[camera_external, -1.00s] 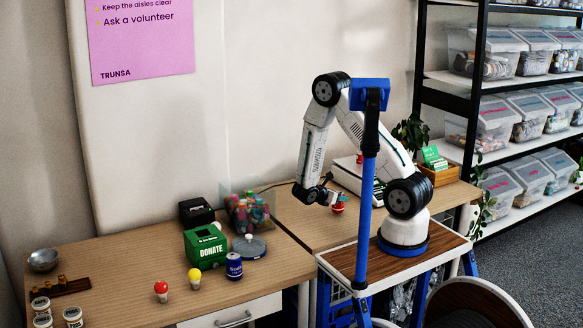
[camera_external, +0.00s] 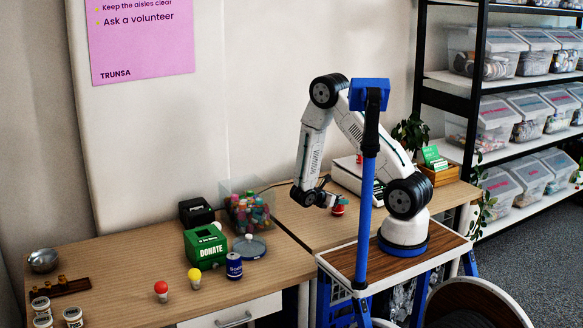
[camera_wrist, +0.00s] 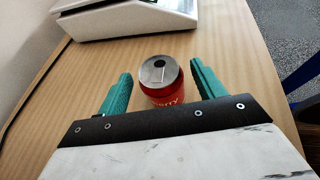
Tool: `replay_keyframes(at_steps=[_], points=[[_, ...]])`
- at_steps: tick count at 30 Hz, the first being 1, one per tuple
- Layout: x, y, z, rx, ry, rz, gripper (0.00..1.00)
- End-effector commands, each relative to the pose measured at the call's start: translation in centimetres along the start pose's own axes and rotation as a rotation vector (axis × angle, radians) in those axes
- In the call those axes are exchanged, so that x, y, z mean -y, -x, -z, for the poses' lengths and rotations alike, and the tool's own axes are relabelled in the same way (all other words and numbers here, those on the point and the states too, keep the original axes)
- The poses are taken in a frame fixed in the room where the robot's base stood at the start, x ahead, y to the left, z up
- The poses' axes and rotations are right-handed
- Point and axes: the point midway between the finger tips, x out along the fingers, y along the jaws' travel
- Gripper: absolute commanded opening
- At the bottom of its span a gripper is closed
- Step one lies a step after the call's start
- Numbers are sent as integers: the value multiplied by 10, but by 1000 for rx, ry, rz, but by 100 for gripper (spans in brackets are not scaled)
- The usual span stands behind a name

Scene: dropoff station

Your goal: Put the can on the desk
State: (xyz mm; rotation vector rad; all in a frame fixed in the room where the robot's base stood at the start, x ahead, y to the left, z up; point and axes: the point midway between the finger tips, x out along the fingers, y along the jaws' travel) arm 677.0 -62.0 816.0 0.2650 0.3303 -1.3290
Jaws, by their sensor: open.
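A red can (camera_wrist: 165,96) with a silver top stands upright on the wooden desk (camera_wrist: 117,52). In the wrist view it sits between the two green fingers of my gripper (camera_wrist: 160,70), with a gap on each side. My gripper is open and does not hold it. In the external view the red can (camera_external: 339,206) stands on the right part of the desk, just right of my gripper (camera_external: 326,199). A blue can (camera_external: 234,266) stands upright on the left part of the desk, near its front edge.
A white device (camera_external: 350,177) stands behind the red can. The green donate box (camera_external: 205,246), a round lidded dish (camera_external: 249,247), a tub of colourful items (camera_external: 247,213) and red and yellow bulbs (camera_external: 194,277) are on the left desk. Bare desk lies between.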

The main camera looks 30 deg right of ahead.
Motion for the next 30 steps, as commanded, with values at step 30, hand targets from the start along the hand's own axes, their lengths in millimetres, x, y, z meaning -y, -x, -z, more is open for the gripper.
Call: replay_keyframes(at_steps=[30], points=[[28,107,-67,-106,-247,159,68]])
